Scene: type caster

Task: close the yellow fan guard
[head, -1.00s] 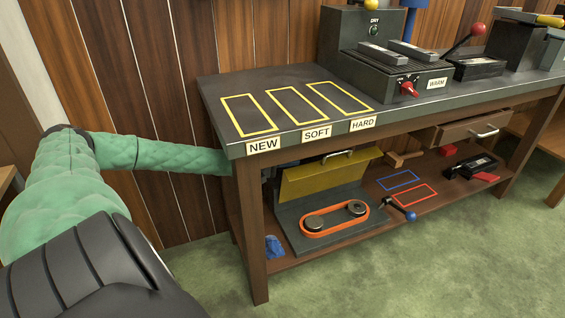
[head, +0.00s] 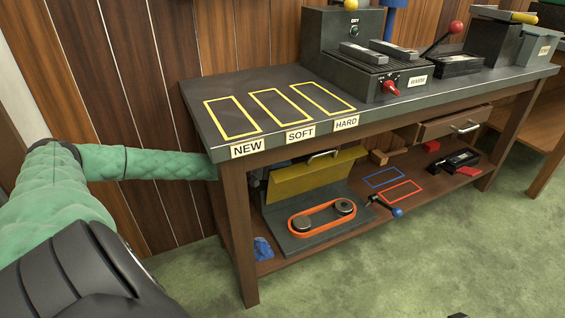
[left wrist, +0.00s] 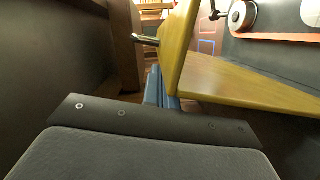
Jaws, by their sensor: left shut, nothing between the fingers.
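The yellow fan guard (head: 312,178) stands raised and tilted over a dark base plate (head: 335,232) on the lower shelf, with a light handle at its upper edge. In front of it, an orange belt (head: 322,217) runs around two dark pulleys. In the left wrist view the guard (left wrist: 230,82) is close, on the right, with its handle (left wrist: 145,40) beyond. My left gripper (left wrist: 160,88) is shut and empty, beside the guard's yellow panel; I cannot tell if they touch. In the head view the table leg hides most of it. My right gripper is not seen.
The table leg (head: 238,230) and worktop (head: 290,112) hem in my left arm. A blue-knobbed lever (head: 396,211) stands right of the base plate. A blue lump (head: 262,248) lies at the shelf's left. Blue and red outlines mark clear shelf to the right.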

